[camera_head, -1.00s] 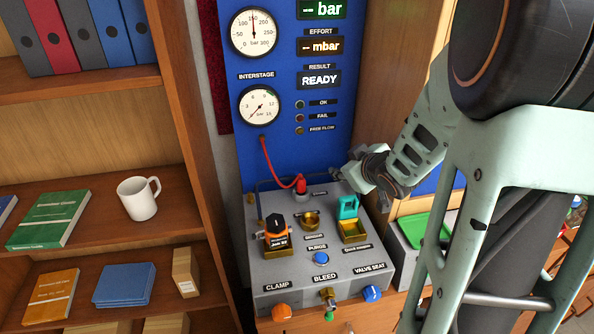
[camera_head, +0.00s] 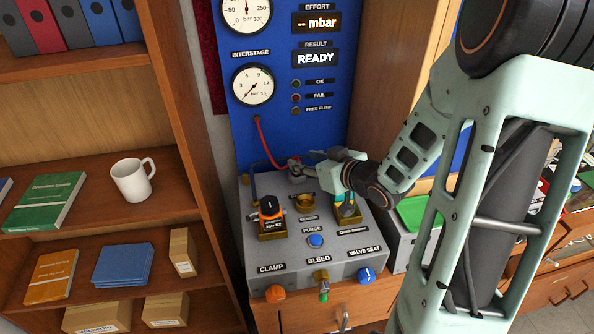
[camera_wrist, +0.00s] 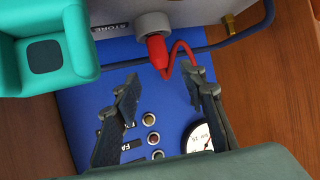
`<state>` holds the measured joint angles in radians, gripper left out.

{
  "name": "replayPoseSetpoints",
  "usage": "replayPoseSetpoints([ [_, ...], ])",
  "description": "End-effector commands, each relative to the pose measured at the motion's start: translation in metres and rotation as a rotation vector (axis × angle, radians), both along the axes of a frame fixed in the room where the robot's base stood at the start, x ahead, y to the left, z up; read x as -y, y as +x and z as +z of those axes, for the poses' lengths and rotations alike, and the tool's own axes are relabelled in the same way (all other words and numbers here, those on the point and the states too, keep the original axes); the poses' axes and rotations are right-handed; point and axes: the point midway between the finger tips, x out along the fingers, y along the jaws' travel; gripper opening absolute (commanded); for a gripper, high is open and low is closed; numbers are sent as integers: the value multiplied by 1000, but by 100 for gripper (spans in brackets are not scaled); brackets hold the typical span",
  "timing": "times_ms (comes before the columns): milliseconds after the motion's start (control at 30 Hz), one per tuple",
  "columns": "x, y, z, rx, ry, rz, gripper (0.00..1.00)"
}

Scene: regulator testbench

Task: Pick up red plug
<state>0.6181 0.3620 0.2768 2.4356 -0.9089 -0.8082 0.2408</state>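The red plug (camera_wrist: 158,54) shows in the wrist view, seated in a grey round socket (camera_wrist: 152,24) marked "STORE", with a red hose (camera_wrist: 184,52) leading off it. My gripper (camera_wrist: 162,82) is open and empty, its two fingertips apart and just short of the plug, which lies between their lines. In the head view my gripper (camera_head: 302,166) is over the back of the grey bench unit (camera_head: 345,246), at the end of the red hose (camera_head: 266,146). There the fingers and wrist hide most of the plug, so contact cannot be told.
A teal clamp part (camera_wrist: 45,50) is close at the left in the wrist view. An orange and black block (camera_head: 268,210) stands at the unit's left. A blue gauge panel (camera_head: 285,135) rises behind. A wooden shelf with a white mug (camera_head: 131,181) is at the left.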

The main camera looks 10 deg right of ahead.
Motion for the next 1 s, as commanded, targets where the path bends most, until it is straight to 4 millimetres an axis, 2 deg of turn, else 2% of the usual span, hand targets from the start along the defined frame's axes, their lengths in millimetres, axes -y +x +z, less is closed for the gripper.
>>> replayPoseSetpoints([
  [200, -13, 17, -20, -3, 3, 1, 39],
  [367, -18, 32, -26, 0, 0, 1, 39],
  [667, -18, 35, -27, 0, 0, -1, 39],
  [1000, -18, 35, -27, 0, 0, -1, 2],
])
